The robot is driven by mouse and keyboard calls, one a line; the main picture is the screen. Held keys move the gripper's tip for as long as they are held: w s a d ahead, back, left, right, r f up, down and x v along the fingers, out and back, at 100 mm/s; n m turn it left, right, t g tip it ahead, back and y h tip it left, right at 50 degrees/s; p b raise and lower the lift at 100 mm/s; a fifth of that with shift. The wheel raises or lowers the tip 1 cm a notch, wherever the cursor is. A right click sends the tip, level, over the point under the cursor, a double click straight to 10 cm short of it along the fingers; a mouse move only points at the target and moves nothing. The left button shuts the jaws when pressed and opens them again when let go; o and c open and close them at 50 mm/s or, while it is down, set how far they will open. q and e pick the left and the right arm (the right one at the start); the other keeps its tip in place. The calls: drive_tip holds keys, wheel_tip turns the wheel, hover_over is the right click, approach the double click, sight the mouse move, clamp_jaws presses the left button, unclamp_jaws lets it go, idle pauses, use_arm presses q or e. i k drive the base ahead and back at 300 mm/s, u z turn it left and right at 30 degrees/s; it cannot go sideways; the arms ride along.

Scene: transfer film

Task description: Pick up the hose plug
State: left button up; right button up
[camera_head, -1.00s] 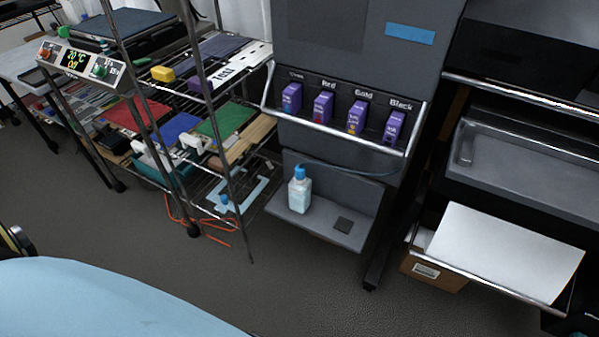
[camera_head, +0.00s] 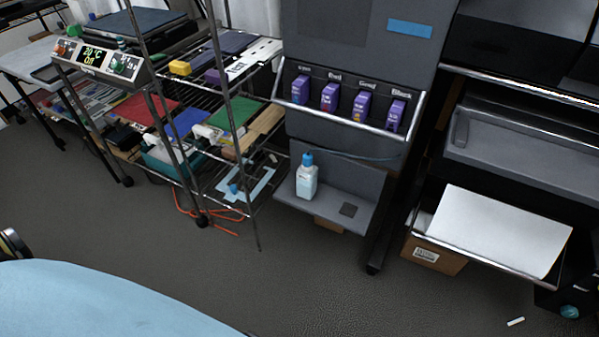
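A clear bottle with a blue cap (camera_head: 308,159) stands upright on the low grey shelf (camera_head: 285,192) of the dark machine. A thin blue hose (camera_head: 360,156) runs from near the cap to the right along the machine. Whether the blue cap is the hose plug, I cannot tell for certain; no other plug is clearly visible on the hose. Neither of my grippers is in view.
Purple ink boxes (camera_head: 330,97) stand in a rail above the bottle. A wire rack (camera_head: 222,214) stands left. A light blue surface (camera_head: 90,300) fills the lower left. A small white piece (camera_head: 515,321) lies on open floor.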

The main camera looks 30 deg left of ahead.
sight(307, 160)
drive_tip(key=u, duration=1.1)
drive_tip(key=i, duration=1.25)
drive_tip(key=z, duration=0.5)
